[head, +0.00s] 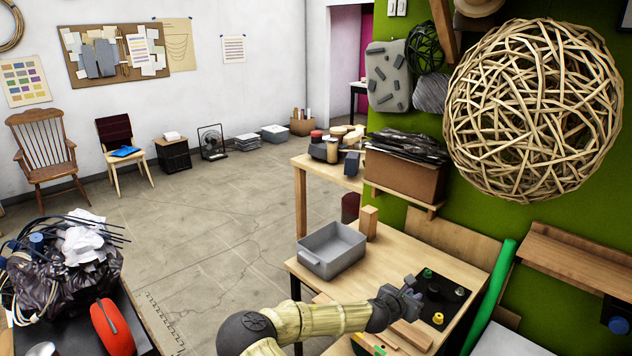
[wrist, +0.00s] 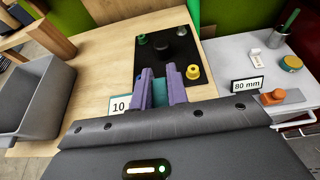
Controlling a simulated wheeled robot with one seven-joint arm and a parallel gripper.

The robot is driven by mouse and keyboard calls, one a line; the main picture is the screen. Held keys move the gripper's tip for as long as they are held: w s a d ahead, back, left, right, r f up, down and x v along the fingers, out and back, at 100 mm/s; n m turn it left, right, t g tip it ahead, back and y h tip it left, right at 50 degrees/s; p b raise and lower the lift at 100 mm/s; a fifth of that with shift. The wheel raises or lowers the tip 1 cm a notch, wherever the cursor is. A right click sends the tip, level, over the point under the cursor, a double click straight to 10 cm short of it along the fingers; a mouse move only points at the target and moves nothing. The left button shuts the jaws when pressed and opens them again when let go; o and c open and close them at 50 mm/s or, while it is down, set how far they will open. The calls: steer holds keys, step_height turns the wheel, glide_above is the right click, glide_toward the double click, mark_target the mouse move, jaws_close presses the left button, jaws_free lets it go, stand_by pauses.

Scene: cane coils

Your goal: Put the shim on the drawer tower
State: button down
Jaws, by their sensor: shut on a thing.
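My gripper (head: 407,296) is over the wooden workbench, beside a black mat. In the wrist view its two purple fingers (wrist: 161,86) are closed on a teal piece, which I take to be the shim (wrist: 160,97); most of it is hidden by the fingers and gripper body. I cannot make out the shim in the head view. A small dark cabinet (head: 173,156) with a white item on top stands on the floor by the far wall. It may be the drawer tower, but its front is too small to be sure.
The black mat (wrist: 166,62) carries a green, a black and a yellow piece. A grey bin (head: 331,252) is on the bench, left of the gripper. Cards reading "10" (wrist: 120,106) and "80 mm" (wrist: 247,85) stand nearby. The floor (head: 215,215) is open in the middle.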

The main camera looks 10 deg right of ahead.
steer(key=a+f+n+t+y, duration=0.1)
steer(key=a+f, duration=0.1)
steer(key=a, duration=0.1)
steer(key=s+a+f+n+t+y, duration=0.1)
steer(key=a+f+n+y, duration=0.1)
steer(key=a+f, duration=0.1)
steer(key=s+a+f+n+t+y, duration=0.1)
steer(key=a+f+n, duration=0.1)
steer(key=a, duration=0.1)
steer(key=shift+s+a+f+t+y, duration=0.25)
steer(key=shift+f+t+y, duration=0.05)
steer(key=shift+f+y, duration=0.1)
steer(key=s+a+f+n+t+y, duration=0.1)
steer(key=s+a+f+n+y, duration=0.2)
steer(key=a, duration=0.6)
steer(key=s+n+y, duration=0.2)
steer(key=s, duration=0.1)
steer(key=shift+s+f+t+y, duration=0.15)
steer(key=shift+s+t+y, duration=0.1)
steer(key=shift+t+y, duration=0.05)
steer(key=s+f, duration=0.4)
steer(key=f, duration=0.1)
steer(key=shift+s+f, duration=0.15)
steer(key=shift+f, duration=0.1)
